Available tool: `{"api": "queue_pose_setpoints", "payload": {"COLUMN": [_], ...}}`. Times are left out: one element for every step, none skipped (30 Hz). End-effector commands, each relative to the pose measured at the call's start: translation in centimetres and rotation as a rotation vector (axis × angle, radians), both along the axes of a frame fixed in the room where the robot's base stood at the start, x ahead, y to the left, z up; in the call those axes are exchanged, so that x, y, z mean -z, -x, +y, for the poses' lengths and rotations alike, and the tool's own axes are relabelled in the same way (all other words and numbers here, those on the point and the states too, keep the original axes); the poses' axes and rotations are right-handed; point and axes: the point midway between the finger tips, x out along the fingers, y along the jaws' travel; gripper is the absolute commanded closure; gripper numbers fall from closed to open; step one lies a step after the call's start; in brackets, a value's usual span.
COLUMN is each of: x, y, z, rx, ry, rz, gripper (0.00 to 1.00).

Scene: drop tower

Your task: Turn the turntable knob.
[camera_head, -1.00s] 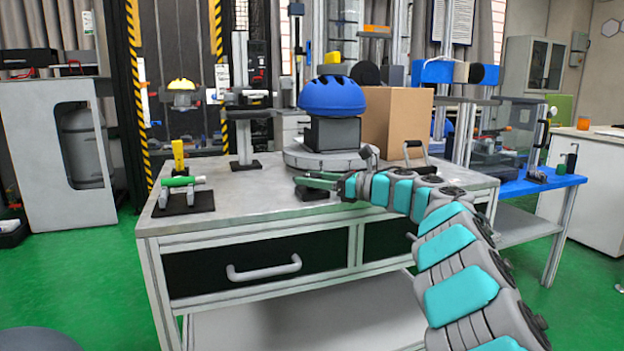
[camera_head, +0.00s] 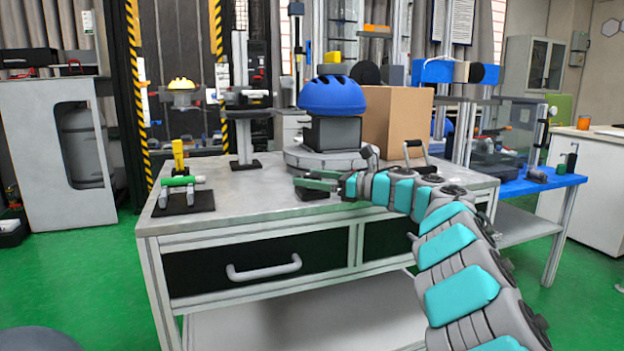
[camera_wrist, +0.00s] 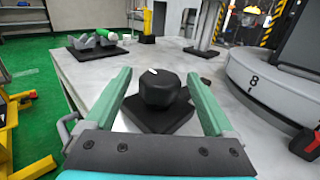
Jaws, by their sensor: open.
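The black faceted knob (camera_wrist: 160,88) with a white mark on top sits on a black square base (camera_wrist: 158,115) on the table. My gripper (camera_wrist: 158,76) is open, with one green finger on each side of the knob in the wrist view. I cannot tell whether the fingers touch it. In the head view my gripper (camera_head: 316,181) is low over the black base (camera_head: 312,194), and the knob is largely hidden. The grey round turntable (camera_head: 327,160) stands just behind and bears a dark block with a blue helmet (camera_head: 332,95). Its numbered rim (camera_wrist: 262,85) shows "8".
The grey table (camera_head: 235,200) is clear to the left of my gripper. A black plate with a green-and-white part (camera_head: 183,190) lies at the left edge, near a yellow post (camera_head: 178,155). A cardboard box (camera_head: 398,120) stands behind right. A dark rounded red-marked part (camera_wrist: 308,142) is at the right.

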Motion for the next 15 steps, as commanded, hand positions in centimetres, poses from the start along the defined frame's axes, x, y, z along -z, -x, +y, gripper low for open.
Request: {"api": "queue_pose_setpoints", "payload": {"x": [0.0, 0.0, 0.0, 0.0, 0.0, 0.0, 0.0, 0.0, 0.0, 0.0, 0.1, 0.1, 0.0, 0.0, 0.0], "y": [0.1, 0.2, 0.3, 0.4, 0.6, 0.8, 0.9, 1.1, 1.3, 1.6, 1.8, 2.2, 2.5, 2.7, 3.0], "z": [-0.2, -0.4, -0.6, -0.8, -1.0, -1.4, -1.7, -2.1, -2.7, -3.2, -3.6, -4.2, -4.5, -4.9, -5.5], "rx": [0.001, 0.001, 0.001, 0.000, 0.000, 0.000, 0.001, 0.003, 0.006, 0.007, 0.006, 0.004, 0.004, 0.004, 0.005], "ry": [0.000, 0.000, 0.000, 0.000, 0.000, 0.000, 0.000, -0.001, -0.001, -0.001, -0.001, -0.001, 0.000, 0.000, 0.000], "rz": [0.000, 0.000, 0.000, 0.000, 0.000, 0.000, 0.000, 0.000, 0.000, 0.000, 0.000, 0.000, 0.000, 0.000, -0.001], "gripper": [0.12, 0.12, 0.12, 0.12, 0.12, 0.12, 0.12, 0.12, 0.12, 0.12, 0.12, 0.12, 0.12, 0.12, 0.12]}}
